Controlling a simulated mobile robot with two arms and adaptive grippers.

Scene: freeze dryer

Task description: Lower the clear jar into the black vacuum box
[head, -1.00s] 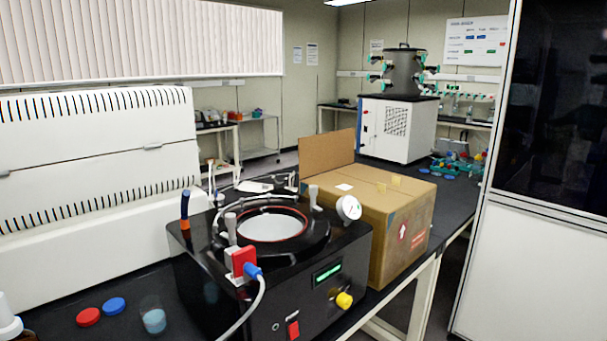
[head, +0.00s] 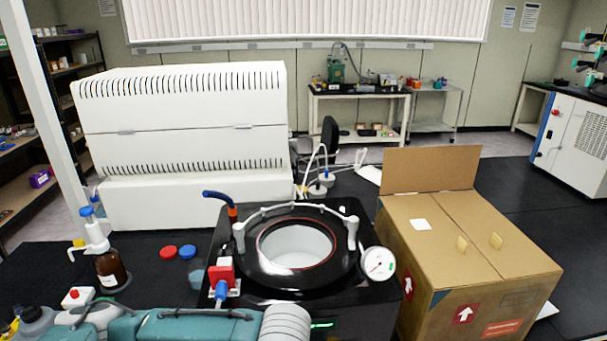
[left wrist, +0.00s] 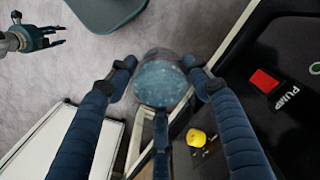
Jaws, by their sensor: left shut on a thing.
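The black vacuum box (head: 255,276) stands on the dark bench in the head view, with a round, red-rimmed opening (head: 298,245) in its top. Its front panel (left wrist: 290,112), with a red switch and PUMP label, is at the right of the left wrist view. My left gripper (left wrist: 160,72) is shut on the clear jar (left wrist: 158,84), whose bluish round end shows between the fingers. They are in front of the box, above floor and bench frame. My left arm crosses the head view's bottom; its gripper is out of that view. My right gripper (left wrist: 58,35) appears open and empty.
A cardboard box (head: 440,245) stands close on the right.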

